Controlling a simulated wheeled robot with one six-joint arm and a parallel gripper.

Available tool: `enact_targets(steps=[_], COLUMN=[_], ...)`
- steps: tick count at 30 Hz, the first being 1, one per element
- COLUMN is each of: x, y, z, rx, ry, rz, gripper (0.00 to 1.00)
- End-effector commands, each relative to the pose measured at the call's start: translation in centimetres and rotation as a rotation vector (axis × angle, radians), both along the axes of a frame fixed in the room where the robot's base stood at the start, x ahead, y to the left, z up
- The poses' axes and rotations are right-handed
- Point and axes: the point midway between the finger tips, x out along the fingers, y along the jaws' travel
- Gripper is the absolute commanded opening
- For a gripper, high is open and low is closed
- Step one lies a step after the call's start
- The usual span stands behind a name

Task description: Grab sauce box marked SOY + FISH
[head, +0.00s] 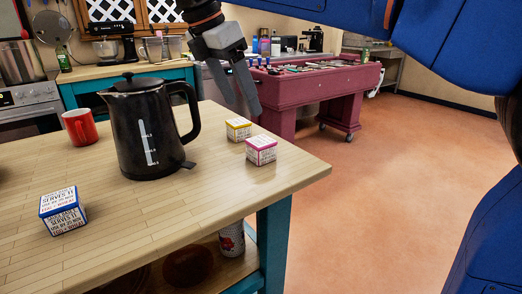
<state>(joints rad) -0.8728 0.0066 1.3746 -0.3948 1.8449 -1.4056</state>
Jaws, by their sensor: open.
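Three small boxes with printed sides stand on the wooden table (110,261). A blue-topped box (63,212) is at the front left; its lower line seems to read EGG + WHEAT. A yellow-topped box (238,129) and a pink-topped box (261,150) stand close together near the right edge. Their print is too small to read, so I cannot tell which is marked SOY + FISH. My gripper (245,107) is open and empty, pointing down, and appears above the yellow-topped and pink-topped boxes in the picture.
A black kettle (146,125) stands mid-table, left of the yellow-topped and pink-topped boxes. A red mug (80,128) is behind it at left. A can (231,238) stands on the lower shelf. A dark red foosball table (312,92) is behind. The floor at right is clear.

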Motion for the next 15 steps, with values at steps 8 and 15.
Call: enact_targets(steps=[8,15], x=[1.1,2.0], y=[-1.7,-2.8], z=[-4.7,-8.0], rx=[-0.001,-0.001], ry=[0.002,0.001], rz=[-0.003,-0.003], gripper=[0.68,0.68])
